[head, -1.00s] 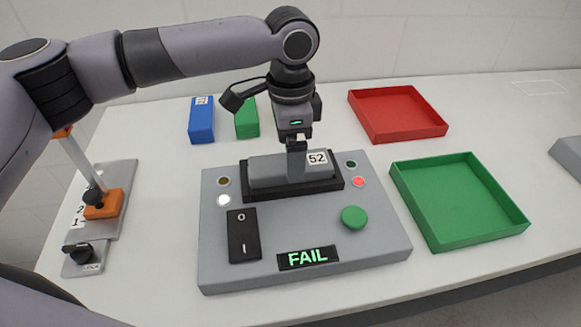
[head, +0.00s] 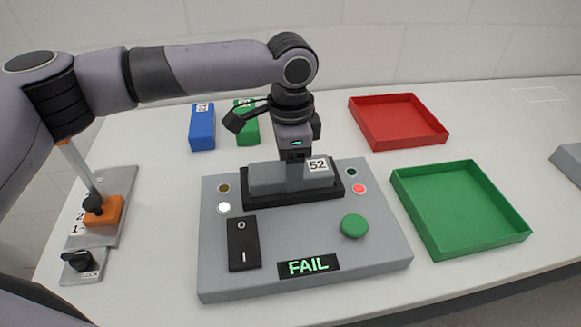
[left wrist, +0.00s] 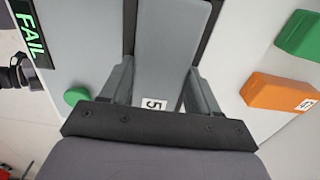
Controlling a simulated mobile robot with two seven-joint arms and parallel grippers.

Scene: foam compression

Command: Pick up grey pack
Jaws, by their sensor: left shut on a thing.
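The grey pack (head: 265,178), with a white "52" label, lies in the black-rimmed slot of the grey tester (head: 300,225) in the head view. My left gripper (head: 295,182) comes down on it from above and is shut on its middle. In the left wrist view the grey pack (left wrist: 168,45) runs between the two fingers of my left gripper (left wrist: 160,90), one on each side. The pack's underside is hidden in the slot. My right gripper is not in view.
The tester shows "FAIL" (head: 308,266), a lit red lamp (head: 359,189), a green button (head: 354,226) and a black switch (head: 243,244). A red tray (head: 432,138) and a green tray (head: 470,250) stand right. Blue (head: 202,128) and green (head: 248,129) packs lie behind. An orange pack (left wrist: 280,93) shows in the wrist view.

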